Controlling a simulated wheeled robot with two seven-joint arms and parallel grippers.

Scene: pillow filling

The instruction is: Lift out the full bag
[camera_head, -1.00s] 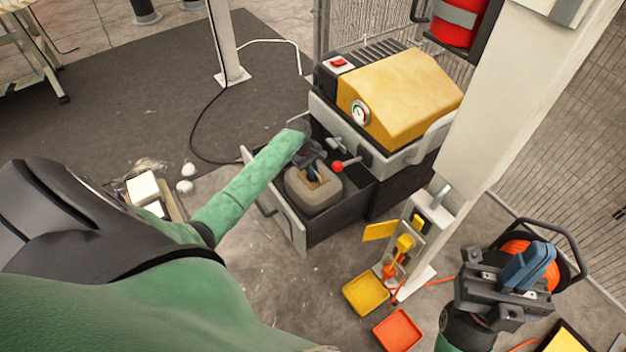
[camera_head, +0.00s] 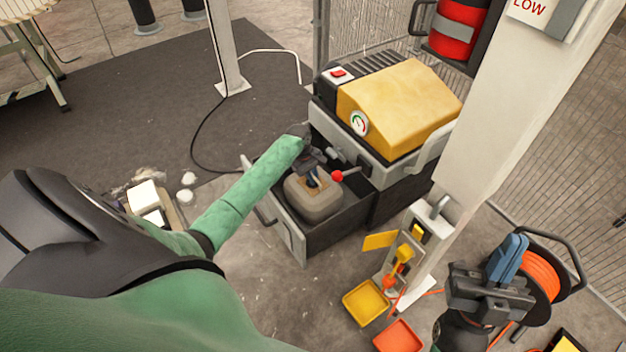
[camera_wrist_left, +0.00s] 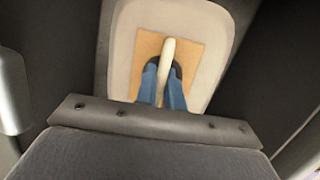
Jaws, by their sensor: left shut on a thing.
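The bag (camera_head: 314,203) is a rounded grey-beige block with a tan patch on top. It sits in the open dark drawer (camera_head: 283,230) at the front of the yellow-topped machine. My left gripper (camera_head: 312,180) reaches down from above with blue fingers. In the left wrist view the fingers (camera_wrist_left: 164,88) are closed around a pale loop handle (camera_wrist_left: 167,60) standing up from the tan patch. The bag's underside is hidden, so I cannot tell if it touches the drawer floor. My right gripper (camera_head: 507,258) is at the lower right, away from the bag; its finger gap is not clear.
The machine (camera_head: 400,105) has a gauge and a red-knobbed lever (camera_head: 338,176) close beside the bag. A white post (camera_head: 480,130) stands to the right. Yellow (camera_head: 366,302) and orange (camera_head: 398,338) trays lie on the floor. An orange cable reel (camera_head: 543,278) is behind my right gripper.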

